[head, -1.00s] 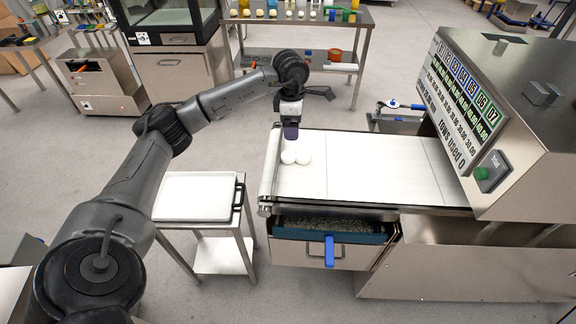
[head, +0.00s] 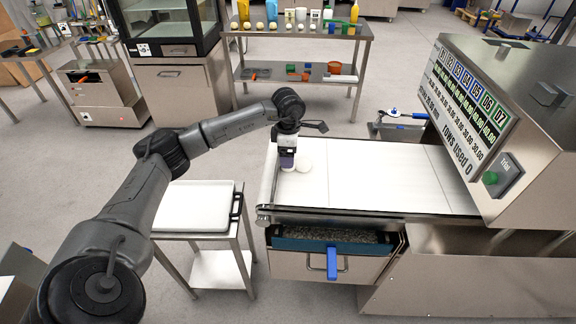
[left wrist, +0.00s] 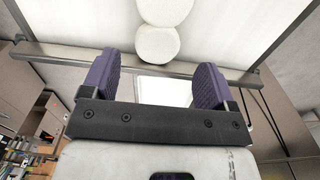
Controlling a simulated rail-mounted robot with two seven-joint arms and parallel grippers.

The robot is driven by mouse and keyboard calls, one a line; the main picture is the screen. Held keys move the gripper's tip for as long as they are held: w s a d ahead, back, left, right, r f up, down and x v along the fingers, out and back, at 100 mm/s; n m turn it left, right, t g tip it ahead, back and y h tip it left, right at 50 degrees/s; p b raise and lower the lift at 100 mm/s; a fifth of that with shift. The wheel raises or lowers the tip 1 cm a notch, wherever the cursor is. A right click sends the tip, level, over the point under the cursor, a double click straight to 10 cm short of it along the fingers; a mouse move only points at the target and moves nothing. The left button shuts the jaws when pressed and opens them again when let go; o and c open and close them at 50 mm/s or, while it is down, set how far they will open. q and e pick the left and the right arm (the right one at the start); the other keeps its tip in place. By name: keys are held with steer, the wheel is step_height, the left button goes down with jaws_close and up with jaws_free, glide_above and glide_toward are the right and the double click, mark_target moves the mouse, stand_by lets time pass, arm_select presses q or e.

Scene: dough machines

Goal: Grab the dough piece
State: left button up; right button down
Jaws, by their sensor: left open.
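Two round white dough pieces lie side by side at the left end of the white conveyor belt (head: 375,172). One dough piece (head: 304,167) shows in the head view; the other is mostly hidden behind my gripper. In the left wrist view, the nearer dough piece (left wrist: 157,44) lies just beyond the fingertips, centred across the gap, and the farther dough piece (left wrist: 165,10) touches it, cut by the top edge. My left gripper (head: 288,162) points down at the belt's left end. Its purple fingers (left wrist: 158,64) are apart with nothing gripped. My right gripper is not in view.
A white tray (head: 193,229) on a small steel stand is left of the conveyor. A drawer with a blue handle (head: 332,262) is under the belt. The machine housing (head: 530,130) rises at the right. The rest of the belt is clear.

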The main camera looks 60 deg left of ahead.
arm_select(q)
step_height(320, 180, down, 4)
steer(key=shift+a+f+b, duration=0.1)
steer(key=shift+a+b, duration=0.05)
steer(key=shift+b, duration=0.65)
steer(key=shift+c, duration=0.4)
steer(key=shift+c, duration=0.7)
steer(key=c, duration=0.8)
